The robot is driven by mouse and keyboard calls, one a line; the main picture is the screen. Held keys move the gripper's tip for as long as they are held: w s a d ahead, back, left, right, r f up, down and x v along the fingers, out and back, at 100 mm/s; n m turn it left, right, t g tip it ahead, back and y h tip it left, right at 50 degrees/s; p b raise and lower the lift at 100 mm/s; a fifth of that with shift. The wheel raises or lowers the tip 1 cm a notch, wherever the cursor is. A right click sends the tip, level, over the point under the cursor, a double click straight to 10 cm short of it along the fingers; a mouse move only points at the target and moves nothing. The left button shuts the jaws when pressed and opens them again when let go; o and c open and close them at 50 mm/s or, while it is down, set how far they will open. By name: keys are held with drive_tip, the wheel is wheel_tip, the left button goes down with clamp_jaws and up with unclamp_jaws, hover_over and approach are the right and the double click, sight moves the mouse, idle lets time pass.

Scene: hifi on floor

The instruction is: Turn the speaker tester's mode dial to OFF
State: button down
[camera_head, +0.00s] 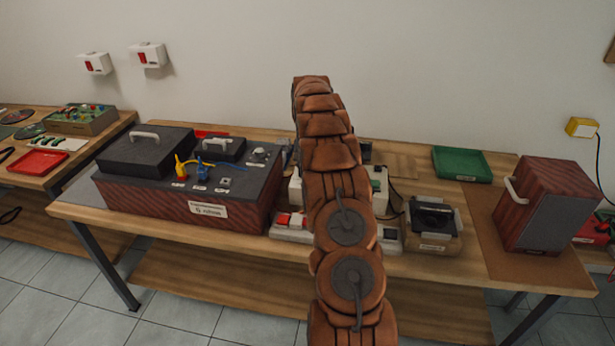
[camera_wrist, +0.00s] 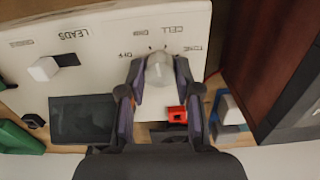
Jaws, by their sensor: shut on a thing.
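The speaker tester (camera_wrist: 90,25) shows in the wrist view as a cream panel with upside-down lettering. Its mode dial (camera_wrist: 160,68) is a pale round knob with marks around it. The OFF label is at the dial's left, CELL beyond it and TONE at its right. I cannot tell which mark the dial points to. My gripper (camera_wrist: 155,80) has its two fingers on either side of the dial, shut on it. In the head view part of the white tester (camera_head: 380,190) shows behind my arm, which hides the dial and the gripper.
On the panel are a white switch (camera_wrist: 43,69), a dark screen (camera_wrist: 82,119) and a red part (camera_wrist: 177,114). A wood-red speaker box (camera_head: 545,205) stands at the bench's right, a green tray (camera_head: 461,163) behind. A speaker driver in a holder (camera_head: 432,222) sits right of my arm.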

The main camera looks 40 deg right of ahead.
drive_tip(key=n+b, duration=0.3)
drive_tip(key=n, duration=0.3)
drive_tip(key=shift+w+n, duration=0.1)
drive_tip(key=shift+n, duration=0.2)
drive_tip(key=n+b, duration=0.1)
drive_tip(key=n, duration=0.5)
drive_tip(key=shift+r, duration=0.1)
idle(0.3)
drive_tip(key=c, duration=0.8)
unclamp_jaws()
drive_tip(key=shift+d+r, duration=0.1)
drive_tip(key=shift+r, duration=3.55)
